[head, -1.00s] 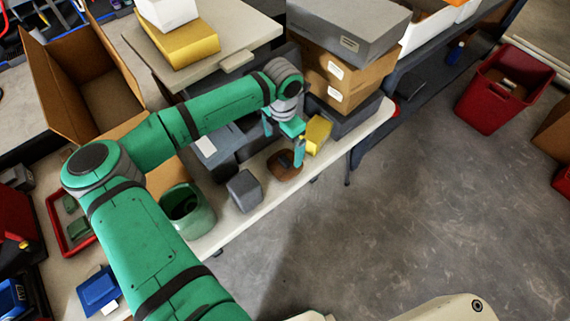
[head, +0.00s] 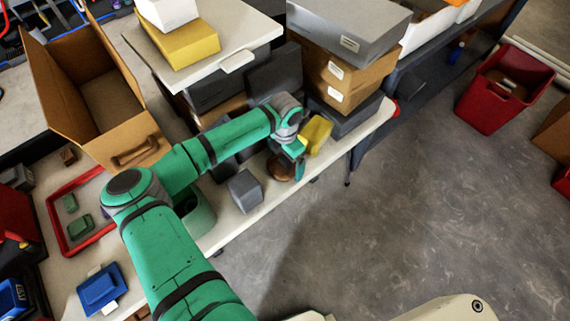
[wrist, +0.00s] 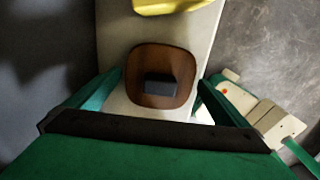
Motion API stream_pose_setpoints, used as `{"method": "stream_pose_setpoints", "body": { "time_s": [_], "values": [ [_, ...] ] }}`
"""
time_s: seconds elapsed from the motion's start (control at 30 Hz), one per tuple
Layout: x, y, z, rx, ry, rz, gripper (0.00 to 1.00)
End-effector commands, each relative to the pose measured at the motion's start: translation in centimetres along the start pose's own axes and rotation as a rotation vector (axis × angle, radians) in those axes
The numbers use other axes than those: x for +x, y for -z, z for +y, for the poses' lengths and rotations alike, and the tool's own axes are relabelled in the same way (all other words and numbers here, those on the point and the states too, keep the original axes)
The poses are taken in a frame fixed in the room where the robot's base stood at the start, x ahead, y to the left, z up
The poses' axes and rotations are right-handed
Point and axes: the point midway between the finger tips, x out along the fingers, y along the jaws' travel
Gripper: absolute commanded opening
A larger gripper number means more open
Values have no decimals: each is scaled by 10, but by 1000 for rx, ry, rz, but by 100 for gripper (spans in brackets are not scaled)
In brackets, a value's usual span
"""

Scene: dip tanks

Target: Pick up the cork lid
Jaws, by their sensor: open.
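The cork lid (wrist: 134,80) is a brown rounded-square piece with a dark block-shaped knob (wrist: 160,86) on top. It lies on the narrow pale bench, and in the head view the lid (head: 279,172) is partly hidden by my gripper. My gripper (head: 287,160) is over the lid, pointing down. In the wrist view my gripper (wrist: 152,93) is open, with one finger to the left of the lid and the other to its right. The knob is between them, with nothing held. I cannot tell whether the fingers touch the lid.
A yellow block (head: 317,134) is close behind the lid. A grey block (head: 245,190) and a green pot (head: 200,220) stand to the left on the pale bench (head: 232,226). Stacked boxes (head: 345,75) rise behind.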

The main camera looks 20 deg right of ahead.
Motion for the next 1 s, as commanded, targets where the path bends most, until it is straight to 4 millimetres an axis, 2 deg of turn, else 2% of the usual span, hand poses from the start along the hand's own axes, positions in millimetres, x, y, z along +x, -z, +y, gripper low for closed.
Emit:
{"method": "stream_pose_setpoints", "body": {
  "time_s": [0.17, 0.3, 0.33, 0.77, 1.0],
  "values": [
    [0, 0, 0, 0, 0, 0, 98],
    [0, 0, 0, 0, 0, 0, 64],
    [0, 0, 0, 0, 0, 0, 62],
    [-7, 0, 1, 0, -1, 0, 61],
    [-37, 2, -2, 1, -2, -1, 61]
  ]
}}
